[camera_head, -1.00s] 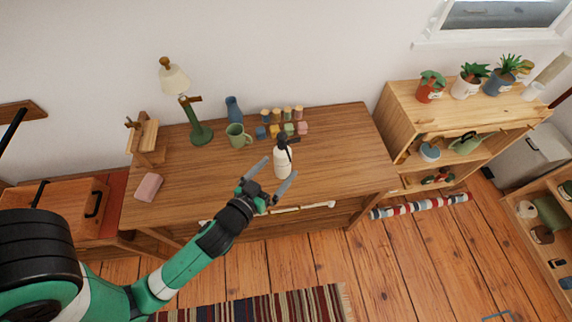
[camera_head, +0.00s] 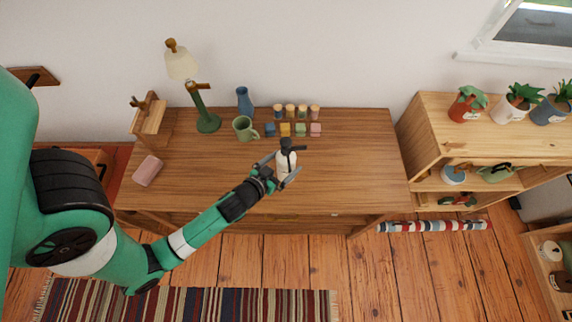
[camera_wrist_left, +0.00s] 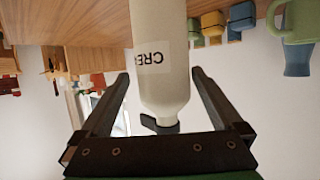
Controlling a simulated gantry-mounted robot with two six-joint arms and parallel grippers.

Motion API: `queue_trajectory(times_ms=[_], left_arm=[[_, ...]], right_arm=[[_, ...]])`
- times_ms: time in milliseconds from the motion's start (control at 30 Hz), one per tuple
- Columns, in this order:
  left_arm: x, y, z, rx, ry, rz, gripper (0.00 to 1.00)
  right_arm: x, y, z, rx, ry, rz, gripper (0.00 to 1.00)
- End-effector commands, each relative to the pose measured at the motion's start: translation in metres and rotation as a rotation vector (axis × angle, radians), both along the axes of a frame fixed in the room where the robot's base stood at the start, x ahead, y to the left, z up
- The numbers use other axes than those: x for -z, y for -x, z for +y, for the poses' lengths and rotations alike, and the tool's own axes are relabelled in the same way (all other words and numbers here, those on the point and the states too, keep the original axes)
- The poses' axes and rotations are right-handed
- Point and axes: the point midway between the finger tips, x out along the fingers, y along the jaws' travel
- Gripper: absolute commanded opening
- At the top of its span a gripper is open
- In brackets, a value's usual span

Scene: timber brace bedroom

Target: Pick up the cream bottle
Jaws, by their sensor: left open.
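In the left wrist view the bottle (camera_wrist_left: 160,60) shows upside down, with part of a label reading "CRE". My left gripper (camera_head: 279,169) is open at the bottle. In the left wrist view its fingers (camera_wrist_left: 158,85) lie on either side of the bottle, with a gap visible on both sides. My right gripper is not in view.
A lamp (camera_head: 207,122) and pink block (camera_head: 147,171) are at left. The desk's right side is clear.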

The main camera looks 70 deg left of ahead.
Motion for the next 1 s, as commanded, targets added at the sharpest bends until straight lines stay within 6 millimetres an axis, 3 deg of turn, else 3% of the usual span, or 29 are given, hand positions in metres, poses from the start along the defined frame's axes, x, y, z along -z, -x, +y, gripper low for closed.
queue_trajectory(times_ms=[333, 600, 1000], left_arm=[[0.024, -0.032, 0.026, -0.001, 0.0, 0.0, 1.0], [0.026, -0.035, 0.028, 0.0, 0.0, 0.0, 0.98], [0.026, -0.034, 0.028, 0.0, 0.0, 0.0, 0.26]], right_arm=[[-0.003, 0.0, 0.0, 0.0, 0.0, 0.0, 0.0], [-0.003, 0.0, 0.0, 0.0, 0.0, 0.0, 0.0], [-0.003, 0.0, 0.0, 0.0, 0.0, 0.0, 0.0]])
